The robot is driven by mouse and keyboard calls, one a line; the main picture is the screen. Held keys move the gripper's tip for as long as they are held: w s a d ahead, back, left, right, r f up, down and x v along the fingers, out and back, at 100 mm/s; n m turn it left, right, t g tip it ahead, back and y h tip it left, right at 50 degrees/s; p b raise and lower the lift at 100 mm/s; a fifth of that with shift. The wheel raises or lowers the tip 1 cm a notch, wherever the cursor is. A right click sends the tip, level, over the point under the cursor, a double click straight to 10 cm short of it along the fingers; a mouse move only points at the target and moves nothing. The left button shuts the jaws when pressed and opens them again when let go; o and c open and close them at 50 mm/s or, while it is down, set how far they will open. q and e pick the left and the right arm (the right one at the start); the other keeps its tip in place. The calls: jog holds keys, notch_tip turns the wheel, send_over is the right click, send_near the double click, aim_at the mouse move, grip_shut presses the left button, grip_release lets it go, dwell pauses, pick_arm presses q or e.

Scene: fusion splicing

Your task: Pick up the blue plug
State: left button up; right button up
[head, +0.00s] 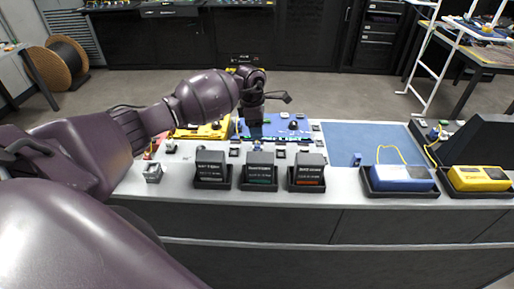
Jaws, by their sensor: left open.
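A small blue piece (258,146) is on the white bench top, among small dark holders. Another small blue piece (357,159) stands on the blue mat (372,136). I cannot tell which of the two is the blue plug. My left gripper (254,125) points down above the back of the bench, over the blue tray (285,124) and behind the first blue piece. It is open, its fingertips are small and dark, and I see nothing held. My right gripper is not in view.
Three dark boxes (260,170) line the front of the bench. A blue device (402,177) and a yellow device (478,178) with yellow cables are at right. A yellow tray (200,130) lies behind my left arm. The blue mat is mostly clear.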

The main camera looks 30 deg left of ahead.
aim_at(257, 144)
pick_arm(q)
jog(key=shift+f, duration=0.9)
jog(key=f, duration=0.2)
jog(key=f+p, duration=0.1)
jog(key=f, duration=0.1)
jog(key=shift+s+d, duration=0.25)
jog(key=shift+s, duration=0.05)
jog(key=shift+w+f, duration=0.1)
jog(key=shift+f, duration=0.5)
jog(key=c, duration=1)
